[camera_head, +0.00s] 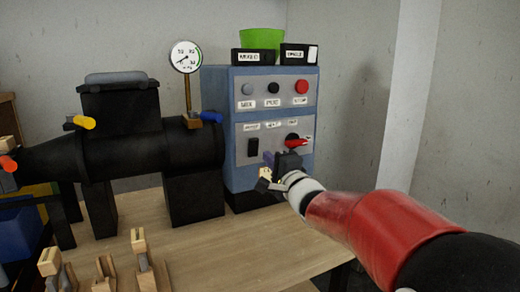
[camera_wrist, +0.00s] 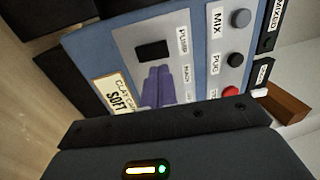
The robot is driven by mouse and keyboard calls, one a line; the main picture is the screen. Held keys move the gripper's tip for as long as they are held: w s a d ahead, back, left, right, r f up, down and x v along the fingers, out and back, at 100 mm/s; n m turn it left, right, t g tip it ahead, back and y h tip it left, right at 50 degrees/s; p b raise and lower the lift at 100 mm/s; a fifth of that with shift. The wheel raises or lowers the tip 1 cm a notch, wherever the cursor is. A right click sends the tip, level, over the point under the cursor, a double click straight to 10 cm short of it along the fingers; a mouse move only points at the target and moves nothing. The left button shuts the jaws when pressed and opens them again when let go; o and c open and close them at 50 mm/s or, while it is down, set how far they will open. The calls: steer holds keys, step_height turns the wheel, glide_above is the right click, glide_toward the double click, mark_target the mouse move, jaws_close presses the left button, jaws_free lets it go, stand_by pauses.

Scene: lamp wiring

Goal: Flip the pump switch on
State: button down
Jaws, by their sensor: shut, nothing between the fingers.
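The pump switch is a black rocker (camera_head: 253,147) on the lower grey panel of a blue control box (camera_head: 225,170). In the wrist view the black switch (camera_wrist: 155,50) sits beside a label reading PUMP (camera_wrist: 183,40). I cannot tell which way the rocker is set. My gripper (camera_head: 268,158) is in front of the lower panel, just right of and slightly below the switch in the head view. Its purple fingers (camera_wrist: 157,86) are together and empty, with the switch beyond their tips. I cannot tell whether they touch the panel.
A red-handled knob (camera_head: 296,142) is right of the switch, close to my gripper. Three buttons, including a red one (camera_head: 302,87), are above. A black machine (camera_head: 140,145) with a gauge (camera_head: 186,57) stands left.

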mark_target(255, 144)
steer(key=x, duration=0.6)
steer(key=shift+w+p, duration=0.1)
steer(key=shift+p, duration=0.25)
